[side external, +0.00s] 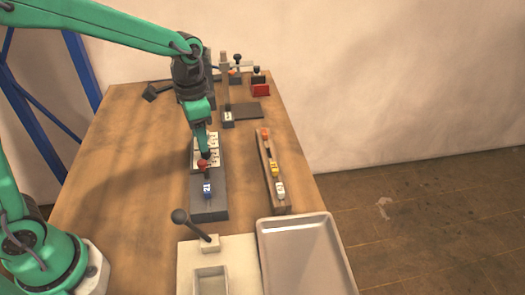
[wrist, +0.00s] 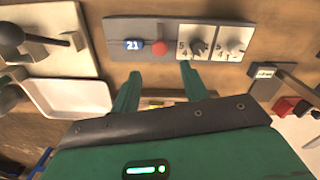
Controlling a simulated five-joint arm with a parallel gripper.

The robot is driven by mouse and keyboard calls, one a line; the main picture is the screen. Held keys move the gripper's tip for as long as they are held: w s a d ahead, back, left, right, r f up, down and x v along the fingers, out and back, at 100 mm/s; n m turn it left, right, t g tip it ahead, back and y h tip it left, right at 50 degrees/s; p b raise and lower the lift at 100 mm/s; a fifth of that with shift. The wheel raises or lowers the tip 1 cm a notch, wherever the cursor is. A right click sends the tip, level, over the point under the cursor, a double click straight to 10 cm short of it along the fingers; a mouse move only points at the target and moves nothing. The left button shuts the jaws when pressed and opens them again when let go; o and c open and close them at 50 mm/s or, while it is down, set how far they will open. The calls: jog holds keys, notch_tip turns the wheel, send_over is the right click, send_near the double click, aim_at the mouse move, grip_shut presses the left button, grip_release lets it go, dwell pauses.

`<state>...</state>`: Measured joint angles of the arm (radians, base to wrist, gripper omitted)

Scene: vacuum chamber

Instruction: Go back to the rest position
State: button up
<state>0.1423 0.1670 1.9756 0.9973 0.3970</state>
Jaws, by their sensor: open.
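My gripper (side external: 204,153) hangs over the far part of a grey panel on the wooden table, close to a red button (side external: 202,164); I cannot tell from this view whether it touches it. In the wrist view my gripper (wrist: 158,86) has its two green fingers spread apart with nothing held between them. The grey panel (wrist: 120,27) carries a blue display (wrist: 134,45) reading 21, the red button (wrist: 159,47) and two white dials (wrist: 192,43), (wrist: 232,43). The button and dials lie beyond the fingertips in that view. The arm partly hides the dials in the side view.
A pale box with a black-knobbed lever (side external: 181,217) and a metal tray (side external: 262,250) stand at the near edge. A wooden rack (side external: 279,203) with several small coloured pieces lies right of the panel. A red block (side external: 260,90) and a dark plate (side external: 243,112) are farther back.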

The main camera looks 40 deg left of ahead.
jog(key=shift+r, duration=0.25)
jog(key=s+a+r+n+t, duration=0.2)
jog(key=s+r+n, duration=0.1)
jog(key=s, duration=0.5)
jog(key=s+a+r+n+t, duration=0.3)
jog(key=s+r, duration=0.2)
jog(key=s, duration=0.3)
jog(key=shift+a+r+t, duration=0.2)
jog(key=shift+a+t, duration=0.05)
jog(key=shift+t, duration=0.05)
